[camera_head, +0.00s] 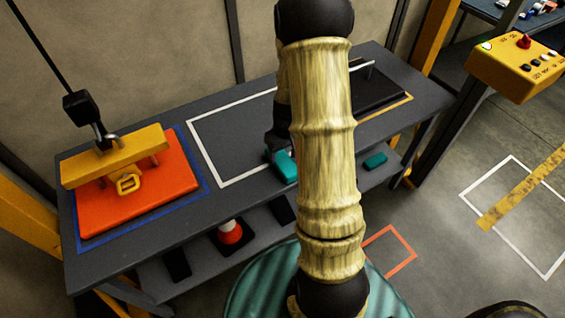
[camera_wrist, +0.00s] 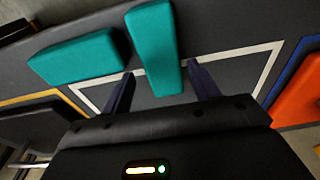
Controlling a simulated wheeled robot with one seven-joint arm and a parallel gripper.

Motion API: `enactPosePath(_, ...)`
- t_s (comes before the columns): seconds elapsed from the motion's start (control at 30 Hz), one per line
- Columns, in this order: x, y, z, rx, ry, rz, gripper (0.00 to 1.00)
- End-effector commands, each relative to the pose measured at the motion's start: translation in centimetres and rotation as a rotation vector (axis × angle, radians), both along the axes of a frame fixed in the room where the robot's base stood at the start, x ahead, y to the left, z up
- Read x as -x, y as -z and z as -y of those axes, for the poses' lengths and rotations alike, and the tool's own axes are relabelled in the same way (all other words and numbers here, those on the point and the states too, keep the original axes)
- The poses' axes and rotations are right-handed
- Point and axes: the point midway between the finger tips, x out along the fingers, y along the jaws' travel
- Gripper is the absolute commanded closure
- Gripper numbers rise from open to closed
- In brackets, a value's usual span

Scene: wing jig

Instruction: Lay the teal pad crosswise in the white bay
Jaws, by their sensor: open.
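A long teal pad (camera_wrist: 153,45) shows in the wrist view between the spread fingers of my gripper (camera_wrist: 162,71), with a gap on each side. It crosses the front line of the white bay (camera_wrist: 228,59), one end inside the outline and the other beyond it. In the head view part of this pad (camera_head: 285,166) shows beside my arm, which hides the rest. I cannot tell whether it touches the table. The white bay (camera_head: 205,157) looks bare at its left.
An orange pad (camera_head: 160,200) under a yellow handled bar (camera_head: 115,155) lies in the blue outline at left. A dark pad (camera_head: 380,92) lies by the yellow outline at right. A cone (camera_head: 230,232) stands on the lower shelf.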

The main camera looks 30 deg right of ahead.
Motion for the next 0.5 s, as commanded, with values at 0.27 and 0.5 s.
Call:
enactPosePath(0.27,-0.4,3.3,-0.1,-0.001,0.000,-0.004,0.39)
enactPosePath(0.5,-0.6,5.1,-0.1,0.000,0.000,-0.001,0.39)
